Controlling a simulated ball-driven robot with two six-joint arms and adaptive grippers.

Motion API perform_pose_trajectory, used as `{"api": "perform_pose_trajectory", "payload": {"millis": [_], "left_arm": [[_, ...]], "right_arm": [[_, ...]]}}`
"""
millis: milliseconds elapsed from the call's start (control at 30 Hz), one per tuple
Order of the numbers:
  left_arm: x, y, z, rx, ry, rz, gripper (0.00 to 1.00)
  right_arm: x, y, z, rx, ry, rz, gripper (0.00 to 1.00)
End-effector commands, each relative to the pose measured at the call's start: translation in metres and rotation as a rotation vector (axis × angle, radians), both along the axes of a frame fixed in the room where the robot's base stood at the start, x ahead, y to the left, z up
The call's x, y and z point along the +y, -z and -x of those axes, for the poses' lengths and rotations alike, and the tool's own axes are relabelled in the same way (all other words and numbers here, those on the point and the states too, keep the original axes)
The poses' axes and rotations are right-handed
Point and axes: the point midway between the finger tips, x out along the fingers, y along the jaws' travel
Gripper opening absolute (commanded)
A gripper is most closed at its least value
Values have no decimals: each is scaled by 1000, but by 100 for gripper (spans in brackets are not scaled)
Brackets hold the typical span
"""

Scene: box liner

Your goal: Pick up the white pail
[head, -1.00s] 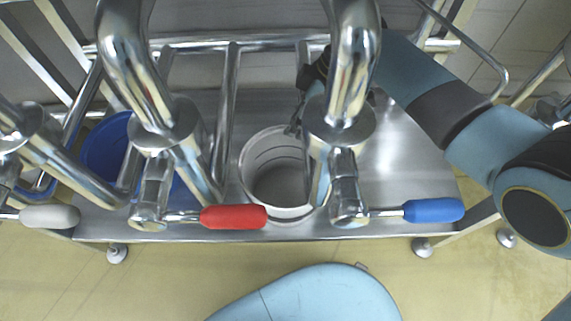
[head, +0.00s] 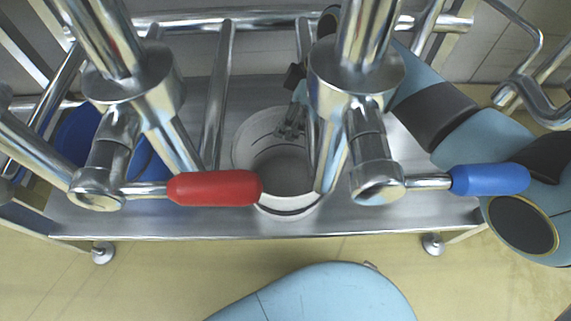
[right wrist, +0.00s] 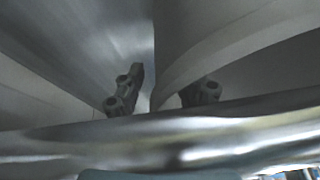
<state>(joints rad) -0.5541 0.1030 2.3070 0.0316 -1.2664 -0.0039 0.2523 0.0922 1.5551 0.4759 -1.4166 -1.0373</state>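The white pail (head: 288,205) stands upright on the metal shelf in the middle of the head view, its open top facing up. A steel pipe and the red handle hide parts of it. My right gripper (head: 290,129) is at the pail's far rim, pointing down. In the right wrist view its two fingers (right wrist: 162,92) are apart, with a pale curved wall edge (right wrist: 190,65), seemingly the pail's, between or close to them. I cannot tell whether they touch it. My left gripper is not in view.
Steel pipes with a red handle (head: 214,188) and a blue handle (head: 490,179) stand in front of the pail. A blue bucket (head: 75,140) is at the left on the metal shelf (head: 230,222). A shiny bar (right wrist: 160,140) crosses the right wrist view.

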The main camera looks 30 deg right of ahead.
Motion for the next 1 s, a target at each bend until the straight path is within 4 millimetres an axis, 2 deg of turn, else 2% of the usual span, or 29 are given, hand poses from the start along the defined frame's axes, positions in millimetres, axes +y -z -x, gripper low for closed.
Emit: {"api": "perform_pose_trajectory", "payload": {"millis": [300,567,1000], "left_arm": [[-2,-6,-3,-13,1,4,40],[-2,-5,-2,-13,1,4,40],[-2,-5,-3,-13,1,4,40]], "right_arm": [[1,1,-1,-2,0,0,34],[1,2,-1,-1,0,0,0],[1,2,-1,-1,0,1,0]]}}
